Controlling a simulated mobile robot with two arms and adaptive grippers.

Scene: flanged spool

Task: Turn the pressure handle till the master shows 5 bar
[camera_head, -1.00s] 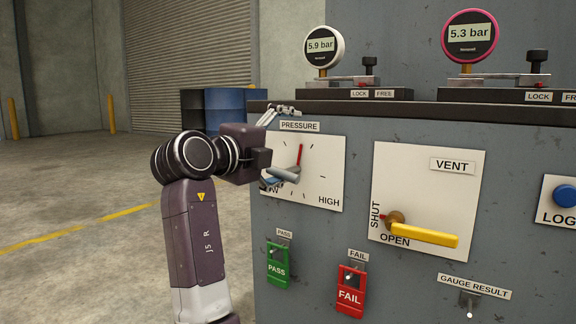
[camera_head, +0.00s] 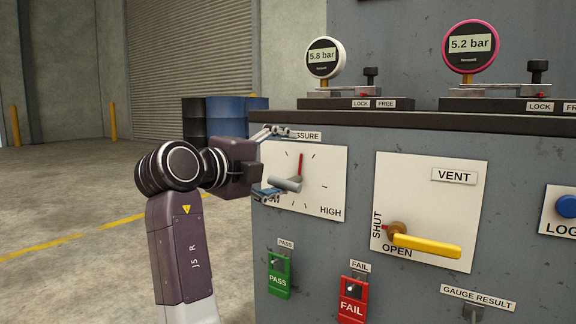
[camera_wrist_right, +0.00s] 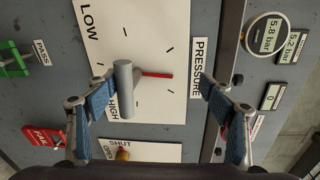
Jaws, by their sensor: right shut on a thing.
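The grey pressure handle (camera_head: 286,184) with its red pointer (camera_head: 301,164) sits on the white pressure plate (camera_head: 325,184); the pointer is nearly upright. My right gripper (camera_head: 270,161) is at the handle, its blue-padded fingers wide apart, one above and one below. In the right wrist view the handle (camera_wrist_right: 125,88) lies between the fingers, close to the left one. The white-rimmed gauge (camera_head: 322,57) reads 5.8 bar and the pink-rimmed gauge (camera_head: 470,46) 5.2 bar; no label tells which is master. My left gripper is out of view.
The yellow vent lever (camera_head: 428,246) is right of the pressure plate, pointing right. Green PASS (camera_head: 279,276) and red FAIL (camera_head: 352,299) tags hang below. A blue button (camera_head: 566,206) is at the right edge. Open floor lies left of the cabinet.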

